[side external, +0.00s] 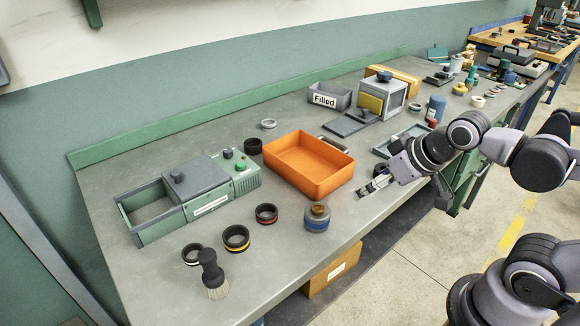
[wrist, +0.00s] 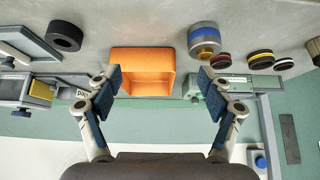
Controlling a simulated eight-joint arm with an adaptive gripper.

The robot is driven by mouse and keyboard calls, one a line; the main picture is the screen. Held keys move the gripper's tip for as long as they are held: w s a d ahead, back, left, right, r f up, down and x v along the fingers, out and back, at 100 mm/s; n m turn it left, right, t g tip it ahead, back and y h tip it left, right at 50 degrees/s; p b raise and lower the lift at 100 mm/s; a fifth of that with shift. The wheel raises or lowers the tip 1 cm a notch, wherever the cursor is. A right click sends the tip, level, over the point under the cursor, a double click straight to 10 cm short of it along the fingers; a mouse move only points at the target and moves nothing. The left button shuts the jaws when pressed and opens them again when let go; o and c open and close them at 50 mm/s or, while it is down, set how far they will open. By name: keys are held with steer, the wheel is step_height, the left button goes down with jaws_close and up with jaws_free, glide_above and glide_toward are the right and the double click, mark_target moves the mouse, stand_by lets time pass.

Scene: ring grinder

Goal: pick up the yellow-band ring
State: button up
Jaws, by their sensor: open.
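The yellow-band ring (side external: 236,238) is black with a yellow stripe. It lies on the grey bench between the white-band ring (side external: 192,254) and the red-band ring (side external: 266,214). In the wrist view the yellow-band ring (wrist: 260,59) is at the right, beside the red-band ring (wrist: 220,60) and the white-band ring (wrist: 284,62). My gripper (side external: 375,186) is over the bench's front edge, right of the orange bin and well away from the ring. In the wrist view my gripper (wrist: 158,80) has its fingers wide apart with nothing held between them.
The orange bin (side external: 325,186) and a blue-banded jar (side external: 317,223) stand between my gripper and the rings. A brush (side external: 210,268) stands close in front of the white-band and yellow-band rings. The green grinder box (side external: 236,170) is behind them. The bench's front left is clear.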

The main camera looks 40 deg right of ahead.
steer(key=w+a+r+n+g, duration=0.2)
steer(key=w+a+r+n, duration=0.2)
steer(key=w+a+n, duration=0.1)
steer(key=n+g, duration=0.5)
steer(key=n, duration=0.8)
glide_above(235, 230)
steer(key=s, duration=0.3)
steer(key=f, duration=0.7)
steer(key=shift+w+a+f, duration=0.2)
steer(key=shift+w+f, duration=0.05)
steer(key=shift+w+a+f, duration=0.1)
steer(key=shift+a+f, duration=0.05)
steer(key=shift+f, duration=1.2)
steer(key=shift+w+a+f, duration=0.1)
steer(key=shift+f, duration=1.2)
steer(key=c, duration=1.4)
